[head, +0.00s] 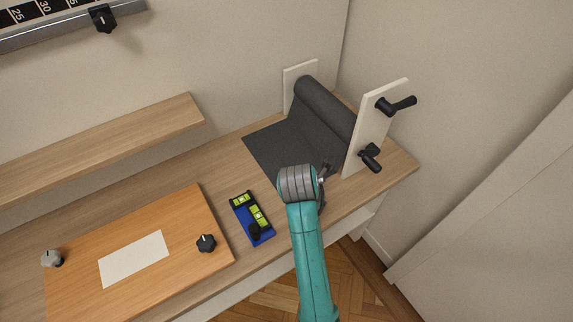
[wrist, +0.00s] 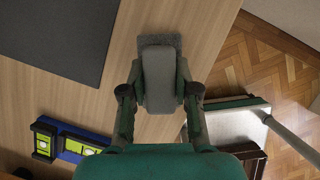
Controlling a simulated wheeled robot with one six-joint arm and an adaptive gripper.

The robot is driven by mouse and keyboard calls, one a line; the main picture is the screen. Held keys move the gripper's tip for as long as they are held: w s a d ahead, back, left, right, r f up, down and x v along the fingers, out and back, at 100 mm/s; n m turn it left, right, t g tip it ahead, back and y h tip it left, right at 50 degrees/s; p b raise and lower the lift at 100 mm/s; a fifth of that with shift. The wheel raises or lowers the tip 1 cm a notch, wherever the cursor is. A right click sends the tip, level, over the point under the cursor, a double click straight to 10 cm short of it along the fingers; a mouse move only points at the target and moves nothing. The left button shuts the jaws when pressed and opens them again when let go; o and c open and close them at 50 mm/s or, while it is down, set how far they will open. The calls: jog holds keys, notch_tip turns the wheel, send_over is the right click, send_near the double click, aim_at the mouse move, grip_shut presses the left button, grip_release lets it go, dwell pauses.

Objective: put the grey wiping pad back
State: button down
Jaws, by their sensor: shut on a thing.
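The grey wiping pad (wrist: 158,75) shows in the wrist view, with a pale grey grip block on a darker, rough base. My gripper (wrist: 158,84) is shut on its block, one finger on each side. The dark base sticks out beyond the block at the top of the picture. Wood bench top lies below it, but I cannot tell whether the pad touches it. In the head view my gripper (head: 322,182) is at the bench's front right, beside the dark sheet, and my arm hides the pad.
A dark roll (head: 325,108) between white end plates feeds a flat sheet (head: 275,150). A blue level (head: 262,236) lies left of my arm. A board with knobs (head: 190,225) is further left. A pale tray-like thing (wrist: 235,122) shows beyond the bench edge.

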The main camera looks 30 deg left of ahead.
jog(key=shift+f, duration=0.25)
jog(key=shift+c, duration=2.3)
grip_release()
jog(key=shift+r, duration=0.1)
jog(key=v, duration=0.7)
jog(key=shift+s+r, duration=0.15)
